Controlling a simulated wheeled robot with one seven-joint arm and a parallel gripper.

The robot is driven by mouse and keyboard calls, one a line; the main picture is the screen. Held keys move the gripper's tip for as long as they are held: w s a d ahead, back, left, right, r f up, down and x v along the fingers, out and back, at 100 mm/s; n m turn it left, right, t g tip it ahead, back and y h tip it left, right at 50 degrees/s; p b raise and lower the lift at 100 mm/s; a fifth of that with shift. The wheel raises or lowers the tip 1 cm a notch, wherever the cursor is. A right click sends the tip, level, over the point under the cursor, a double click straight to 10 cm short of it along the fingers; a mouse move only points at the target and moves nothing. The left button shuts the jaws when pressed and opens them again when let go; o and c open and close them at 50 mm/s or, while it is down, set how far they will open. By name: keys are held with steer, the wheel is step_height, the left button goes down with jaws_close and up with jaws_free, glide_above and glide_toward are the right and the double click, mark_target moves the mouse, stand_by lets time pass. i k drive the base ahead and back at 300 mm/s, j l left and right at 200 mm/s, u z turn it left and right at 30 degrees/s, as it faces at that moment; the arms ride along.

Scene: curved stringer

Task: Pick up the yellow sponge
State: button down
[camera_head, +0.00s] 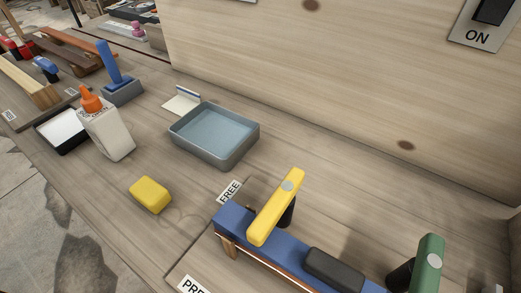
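The yellow sponge (150,194) is a small rounded block. It lies on the wooden worktop near its front edge, left of centre in the head view. Nothing touches it and its top is fully visible. My gripper does not show in the head view.
A grey-blue tray (215,136) stands behind the sponge. A white bottle with an orange cap (108,133) stands to the left, by a black-rimmed white tray (62,130). A blue fixture with a yellow lever (276,207) stands to the right. Bare worktop surrounds the sponge.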

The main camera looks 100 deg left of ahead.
mark_target(151, 194)
steer(key=u, duration=2.35)
